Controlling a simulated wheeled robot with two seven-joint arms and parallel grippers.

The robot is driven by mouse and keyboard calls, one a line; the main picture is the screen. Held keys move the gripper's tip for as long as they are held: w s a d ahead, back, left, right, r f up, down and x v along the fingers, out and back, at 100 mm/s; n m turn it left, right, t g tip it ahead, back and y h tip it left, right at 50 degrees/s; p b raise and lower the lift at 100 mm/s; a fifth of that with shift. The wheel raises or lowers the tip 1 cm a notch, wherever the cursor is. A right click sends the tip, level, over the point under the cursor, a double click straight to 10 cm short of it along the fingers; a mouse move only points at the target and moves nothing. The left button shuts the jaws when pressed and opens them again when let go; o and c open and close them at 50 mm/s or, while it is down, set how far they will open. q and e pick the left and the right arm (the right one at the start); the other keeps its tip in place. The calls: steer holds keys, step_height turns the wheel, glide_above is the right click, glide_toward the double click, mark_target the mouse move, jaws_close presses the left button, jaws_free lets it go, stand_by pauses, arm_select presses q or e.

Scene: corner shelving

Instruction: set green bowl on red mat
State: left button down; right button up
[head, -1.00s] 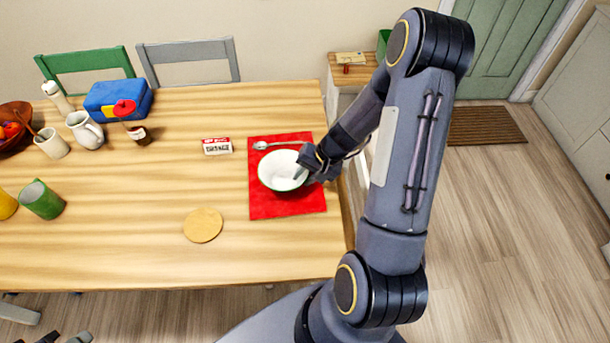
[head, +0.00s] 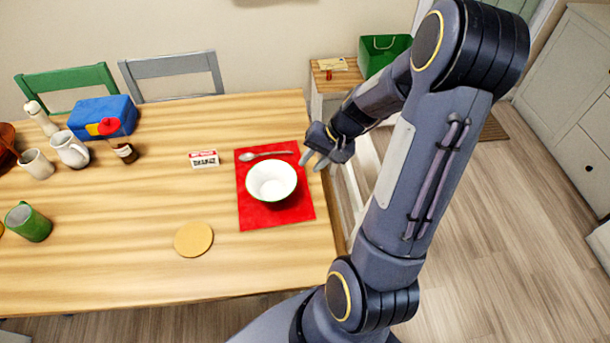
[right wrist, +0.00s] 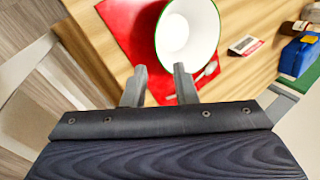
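The bowl (head: 271,181), white inside with a green rim, sits upright on the red mat (head: 292,212). In the right wrist view the bowl (right wrist: 187,36) shows beyond my fingertips, with the red mat (right wrist: 122,22) beside it. My right gripper (head: 312,160) is open and empty, apart from the bowl, at the mat's right edge by the table edge. Its two spread fingers (right wrist: 157,84) show in the right wrist view with nothing between them. My left gripper is not in view.
A spoon (head: 266,155) lies on the mat's far part. A small sign block (head: 203,159) and a round coaster (head: 193,239) lie left of the mat. A green mug (head: 28,222), a blue box (head: 103,116) and a bottle (head: 122,148) stand farther left.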

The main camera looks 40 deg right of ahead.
steer(key=s+a+r+n, duration=0.4)
steer(key=s+a+r, duration=0.1)
steer(key=a+r, duration=0.55)
steer(key=s+a+r+n+t, duration=0.1)
steer(key=s+a+n, duration=0.3)
steer(key=s, duration=0.5)
steer(key=shift+s+a+r+t+h, duration=0.15)
steer(key=shift+a+r+t+h, duration=0.25)
steer(key=shift+r, duration=0.5)
